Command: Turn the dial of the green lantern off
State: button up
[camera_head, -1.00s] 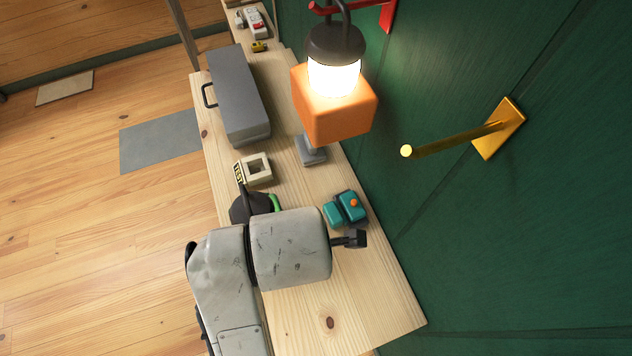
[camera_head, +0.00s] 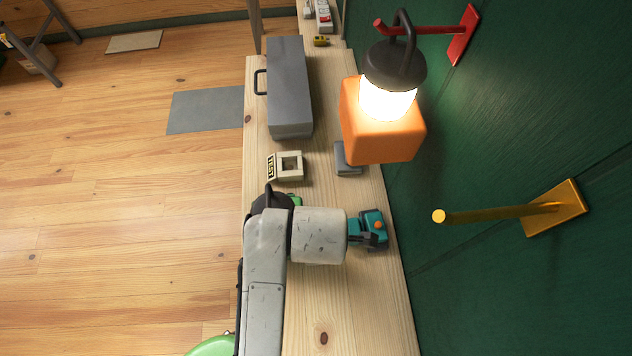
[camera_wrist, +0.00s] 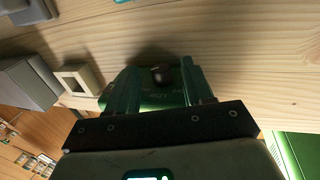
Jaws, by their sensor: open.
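The green lantern stands on the wooden bench, mostly hidden behind my arm in the head view. Its black top (camera_head: 270,201) and a sliver of its green body (camera_head: 296,199) show there. In the wrist view its green body (camera_wrist: 150,101) carries lettering and a small dark round dial (camera_wrist: 161,75). My gripper (camera_wrist: 161,88) is open, with one finger on each side of the dial. I cannot tell whether the fingers touch it. My gripper is hidden by the arm in the head view. Whether this lantern is lit cannot be seen.
A lit orange lantern (camera_head: 384,128) hangs from a red hook (camera_head: 425,28). A gold peg (camera_head: 500,213) juts from the green wall. A grey toolbox (camera_head: 288,85), a beige frame-shaped block (camera_head: 287,158) and a teal device (camera_head: 372,222) are on the bench (camera_head: 345,315). The bench's near end is clear.

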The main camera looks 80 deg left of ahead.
jog(key=shift+f, duration=0.4)
jog(key=shift+c, duration=0.2)
grip_shut()
